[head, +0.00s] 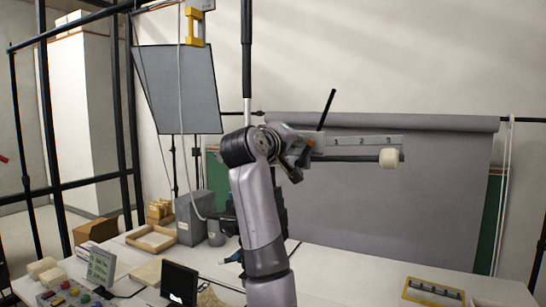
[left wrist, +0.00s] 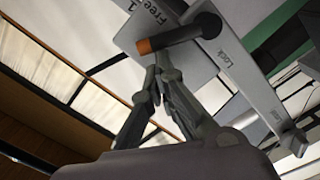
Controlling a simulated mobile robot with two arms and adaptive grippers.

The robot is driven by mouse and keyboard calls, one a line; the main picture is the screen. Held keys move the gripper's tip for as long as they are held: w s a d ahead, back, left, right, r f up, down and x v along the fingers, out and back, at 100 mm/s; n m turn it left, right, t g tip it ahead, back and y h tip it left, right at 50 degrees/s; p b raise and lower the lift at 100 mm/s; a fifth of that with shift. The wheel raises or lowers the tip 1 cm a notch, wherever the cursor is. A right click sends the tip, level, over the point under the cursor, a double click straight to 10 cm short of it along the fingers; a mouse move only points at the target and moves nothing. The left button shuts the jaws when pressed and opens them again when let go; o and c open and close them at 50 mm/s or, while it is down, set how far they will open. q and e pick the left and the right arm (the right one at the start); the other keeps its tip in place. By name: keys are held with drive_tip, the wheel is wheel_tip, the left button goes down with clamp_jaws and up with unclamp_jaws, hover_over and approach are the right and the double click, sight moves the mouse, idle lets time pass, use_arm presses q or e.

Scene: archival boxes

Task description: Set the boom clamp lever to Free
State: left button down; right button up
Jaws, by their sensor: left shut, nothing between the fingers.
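The boom clamp lever (left wrist: 182,36) is a dark bar with an orange tip in the left wrist view. It runs from its round pivot at the right to the tip at the left, across a grey plate (left wrist: 125,40). The plate reads "Free" near its top and "Lock" lower right; the tip lies on the Free side of the bar. My left gripper (left wrist: 162,66) is shut and empty, its fingertips right below the lever near the tip; I cannot tell whether they touch. In the head view my left gripper (head: 297,160) is at the boom (head: 362,142). My right gripper is out of view.
A white knob (head: 390,158) ends the boom's lower rod. A dark rod (head: 326,110) slants up behind the boom. A grey backdrop (head: 400,210) hangs behind. The table below holds a monitor (head: 180,283), a wooden tray (head: 151,238) and a button panel (head: 65,294).

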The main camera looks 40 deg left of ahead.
use_arm(q)
drive_tip(key=shift+w+d+m, duration=0.1)
drive_tip(key=shift+d+m, duration=0.1)
drive_tip(key=shift+m, duration=0.2)
idle(0.4)
